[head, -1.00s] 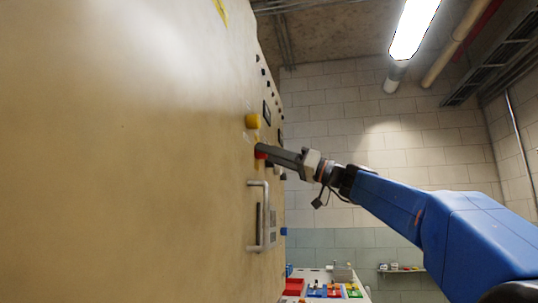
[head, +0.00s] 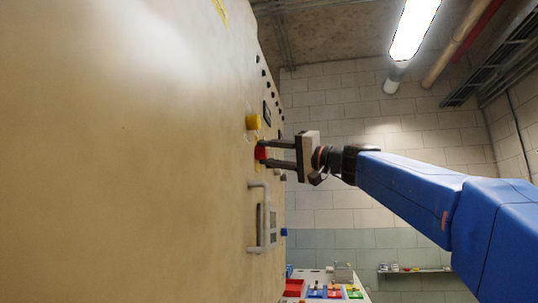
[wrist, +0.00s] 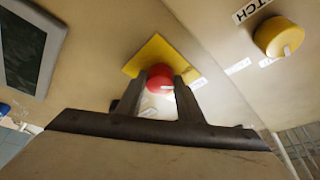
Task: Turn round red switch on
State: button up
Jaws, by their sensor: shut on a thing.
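The round red switch (wrist: 159,77) sits on a yellow square plate (wrist: 152,52) on the beige panel. In the head view the red switch (head: 261,153) stands out from the panel face, below a yellow knob. My gripper (head: 264,153) reaches the panel from the right. Its two fingers lie one above the other there. In the wrist view my gripper (wrist: 160,82) has a finger on each side of the red switch and is shut on it. The fingers hide the switch's sides, and its marking cannot be read.
A yellow knob (head: 253,122) juts out just above the red switch. A grey handle (head: 262,215) sticks out below it, near a blue button (head: 284,232). A dark screen (wrist: 22,50) is on the panel. The room right of the panel is open.

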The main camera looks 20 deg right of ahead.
jog(key=m+h, duration=0.2)
jog(key=m, duration=0.3)
jog(key=shift+r, duration=0.15)
jog(key=shift+r+m+g+h, duration=0.1)
jog(key=shift+m+g+h, duration=0.25)
jog(key=shift+m, duration=0.75)
jog(key=shift+m+g+h, duration=0.25)
jog(key=shift+m+g, duration=0.2)
jog(key=shift+m, duration=0.65)
jog(key=o, duration=1)
jog(key=shift+o, duration=0.2)
jog(key=shift+s, duration=0.1)
jog(key=v, duration=1.7)
jog(key=shift+s, duration=0.15)
